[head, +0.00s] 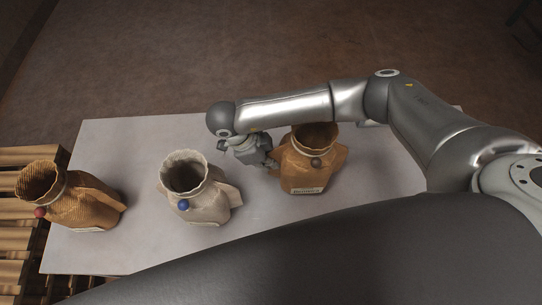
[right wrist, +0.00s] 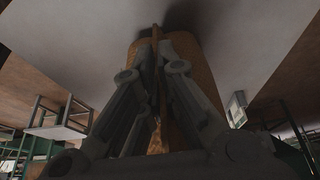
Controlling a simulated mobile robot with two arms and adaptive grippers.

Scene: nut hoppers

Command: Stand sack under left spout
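Three open-topped sacks stand on a pale table: a brown one (head: 92,208) with a red ball at its neck on the left, a whitish one (head: 207,206) with a blue ball in the middle, and a tan one (head: 302,173) with a brown ball on the right. My right gripper (head: 270,163) is at the left side of the right sack. In the right wrist view its fingers (right wrist: 157,45) come together on a thin upright edge of a brown sack (right wrist: 200,58). My left gripper is not in view. No spout shows in these views.
The pale table (head: 120,150) has bare room behind the left and middle sacks and at the right. A slatted wooden surface or roller track (head: 22,235) runs along the left edge. My right arm spans above the table's back.

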